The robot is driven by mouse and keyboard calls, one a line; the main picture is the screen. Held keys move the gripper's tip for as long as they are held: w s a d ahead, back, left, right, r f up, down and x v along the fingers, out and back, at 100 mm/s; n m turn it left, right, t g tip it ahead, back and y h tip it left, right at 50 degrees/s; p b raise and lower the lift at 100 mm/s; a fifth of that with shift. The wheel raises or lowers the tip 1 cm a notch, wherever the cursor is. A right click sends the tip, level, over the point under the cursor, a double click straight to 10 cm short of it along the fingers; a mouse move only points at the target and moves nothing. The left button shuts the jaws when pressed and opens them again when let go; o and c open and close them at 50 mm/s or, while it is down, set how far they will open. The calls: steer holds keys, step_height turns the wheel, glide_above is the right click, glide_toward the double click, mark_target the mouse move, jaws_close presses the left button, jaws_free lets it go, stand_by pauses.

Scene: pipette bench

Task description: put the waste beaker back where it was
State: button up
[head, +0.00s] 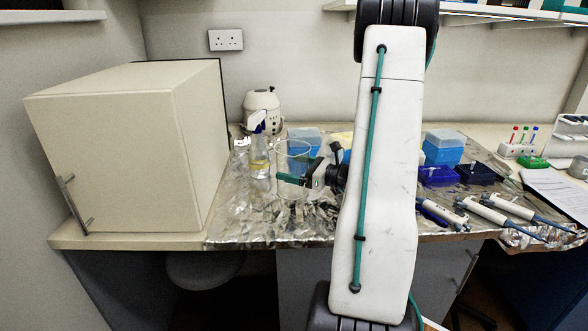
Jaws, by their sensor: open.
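The waste beaker (287,154) looks like a clear glass cylinder. It stands upright on the foil-covered part of the bench, left of my arm. My gripper (291,178) is low at the beaker, with its teal fingers overlapping the lower part of the glass in the picture. The jaws are open. I cannot tell whether a finger touches the glass or whether the fingers sit around it or in front of it. My arm link hides part of the bench to the right.
A large beige cabinet (130,150) fills the left. Pipettes (487,215) and a blue box (443,147) lie right of my arm. Bare foil (250,215) shows in front.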

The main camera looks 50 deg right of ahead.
steer(key=v, duration=1.2)
steer(key=shift+r, duration=0.1)
stand_by(1.1)
